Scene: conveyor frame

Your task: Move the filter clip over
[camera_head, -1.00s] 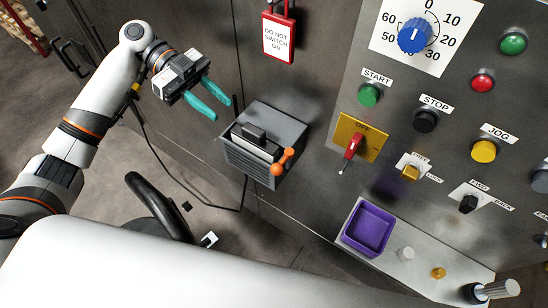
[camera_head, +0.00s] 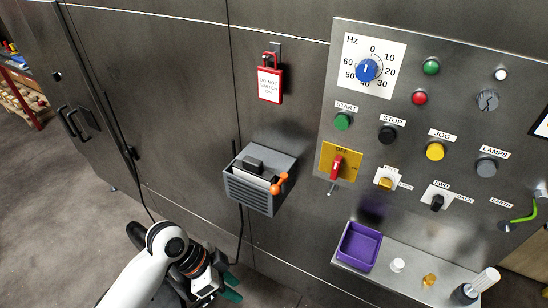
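An orange clip-like part (camera_head: 279,184), the likeliest filter clip, sits at the right front of a grey slatted box (camera_head: 250,190) fixed to the metal cabinet wall. A dark block and a pale flat piece show in the box's top opening; their details are too small to tell. My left gripper (camera_head: 233,288), with teal fingers, is low at the bottom edge, below the box and apart from it. Its fingers look parted with nothing between them. My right gripper is not in view.
A control panel with a blue dial (camera_head: 367,70), buttons and a red switch handle (camera_head: 336,167) is on the right. Below it, a shelf holds a purple tray (camera_head: 359,246) and small knobs. A red lockout tag (camera_head: 270,84) hangs above the box. Floor at left is open.

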